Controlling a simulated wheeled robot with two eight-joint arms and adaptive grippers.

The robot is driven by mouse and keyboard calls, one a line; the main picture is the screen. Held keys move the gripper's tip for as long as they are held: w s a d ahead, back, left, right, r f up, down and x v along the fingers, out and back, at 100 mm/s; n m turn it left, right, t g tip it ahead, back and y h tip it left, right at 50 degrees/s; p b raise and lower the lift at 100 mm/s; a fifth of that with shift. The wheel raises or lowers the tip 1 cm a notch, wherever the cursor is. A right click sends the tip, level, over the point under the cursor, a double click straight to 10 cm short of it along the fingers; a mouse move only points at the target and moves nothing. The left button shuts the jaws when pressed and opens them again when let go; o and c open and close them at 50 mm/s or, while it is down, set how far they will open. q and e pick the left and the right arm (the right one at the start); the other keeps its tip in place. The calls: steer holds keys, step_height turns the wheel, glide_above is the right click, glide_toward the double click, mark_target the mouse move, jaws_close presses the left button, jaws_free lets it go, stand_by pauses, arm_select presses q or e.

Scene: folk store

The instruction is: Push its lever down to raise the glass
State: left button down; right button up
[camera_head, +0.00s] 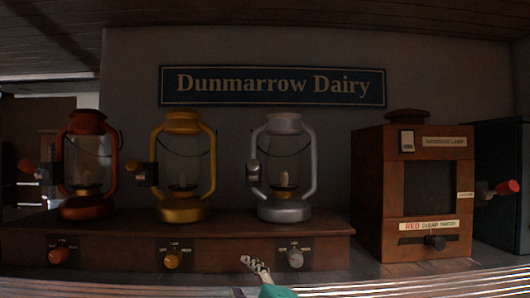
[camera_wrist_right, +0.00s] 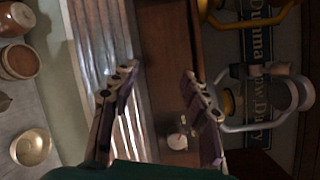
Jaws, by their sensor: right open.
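Three lanterns stand in a row on a wooden base: a red lantern (camera_head: 86,207), a yellow lantern (camera_head: 182,213) and a white lantern (camera_head: 284,213). Each has a clear glass and a small lever at its left side: red's lever (camera_head: 27,167), yellow's lever (camera_head: 133,168), white's lever (camera_head: 252,168). My right gripper (camera_head: 256,266) is low in front of the base, below the white lantern, apart from it. In the right wrist view its fingers (camera_wrist_right: 160,72) are spread and empty; the white lantern (camera_wrist_right: 298,95) shows beyond. My left gripper is not in view.
The wooden base (camera_head: 120,236) carries front knobs, including a white knob (camera_head: 295,258). Pots and a bowl (camera_wrist_right: 32,148) lie at the left of the wrist view.

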step_height(320, 180, up, 6)
steer(key=w+r+m+p, duration=0.1)
steer(key=m+p, duration=0.1)
steer(key=m, duration=0.1)
steer(key=m+t+h+p, duration=0.2)
steer(key=m+h+p, duration=0.3)
steer(key=m+p, duration=0.45)
glide_toward(254, 167)
steer(key=shift+m, duration=0.95)
steer(key=w, duration=0.2)
steer(key=w+a+b, duration=0.1)
steer(key=w, duration=0.1)
steer(key=shift+r, duration=0.2)
steer(key=shift+r+m+g, duration=0.2)
steer(key=shift+m+g, duration=0.1)
steer(key=shift+m, duration=0.2)
steer(key=shift+w+d+h, duration=0.15)
steer(key=shift+w+h, duration=0.05)
steer(key=shift+h, duration=0.2)
steer(key=w+p, duration=0.1)
steer(key=w, duration=0.6)
steer(key=shift+w+p, duration=0.1)
steer(key=shift+p, duration=0.3)
steer(key=shift+c, duration=0.2)
steer(key=shift+f, duration=0.1)
jaws_close()
